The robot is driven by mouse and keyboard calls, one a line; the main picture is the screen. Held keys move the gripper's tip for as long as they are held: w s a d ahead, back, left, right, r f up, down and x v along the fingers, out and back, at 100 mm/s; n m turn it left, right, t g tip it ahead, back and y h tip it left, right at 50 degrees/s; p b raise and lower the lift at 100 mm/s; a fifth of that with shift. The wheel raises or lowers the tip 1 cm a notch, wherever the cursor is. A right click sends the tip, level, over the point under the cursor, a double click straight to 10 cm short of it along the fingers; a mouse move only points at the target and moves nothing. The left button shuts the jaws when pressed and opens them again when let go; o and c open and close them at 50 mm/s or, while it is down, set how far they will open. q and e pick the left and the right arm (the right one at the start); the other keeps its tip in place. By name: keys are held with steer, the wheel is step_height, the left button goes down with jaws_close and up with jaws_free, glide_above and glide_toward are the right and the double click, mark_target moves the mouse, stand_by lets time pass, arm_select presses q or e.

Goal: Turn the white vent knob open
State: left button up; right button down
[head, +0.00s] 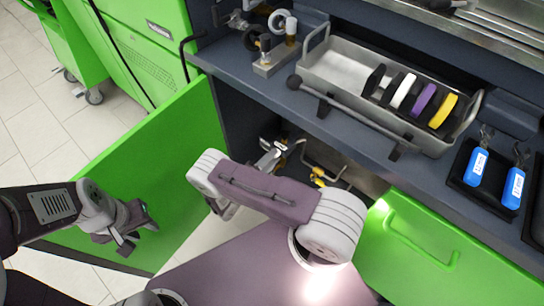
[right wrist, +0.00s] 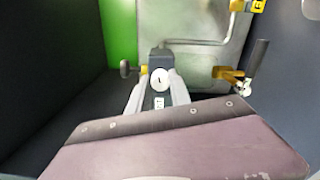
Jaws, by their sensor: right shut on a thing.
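The white vent knob (right wrist: 160,79) shows as a small round white face in the middle of the right wrist view, on a dark grey fitting. My right gripper (right wrist: 157,92) is shut on it, with a pale finger on either side. In the head view my right gripper (head: 271,156) reaches into the open cabinet below the bench; the knob cannot be made out there. My left gripper (head: 136,232) is open and empty, in front of the open green door at the left.
Inside the cabinet are a metal tank (right wrist: 190,55) and a yellow valve with a dark lever (right wrist: 257,62) right of the knob. The open green door (head: 170,165) stands left. On the bench are a grey tray (head: 336,72) with coloured discs and blue tags (head: 476,166).

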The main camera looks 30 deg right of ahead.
steer(key=m+p, duration=0.2)
steer(key=m, duration=0.6)
steer(key=shift+f+m+p, duration=0.15)
steer(key=shift+m+p, duration=0.15)
steer(key=shift+m, duration=0.1)
stand_by(0.5)
steer(key=c, duration=1.2)
jaws_free()
steer(key=shift+o, duration=0.2)
steer(key=v, duration=0.9)
steer(key=shift+p, duration=0.35)
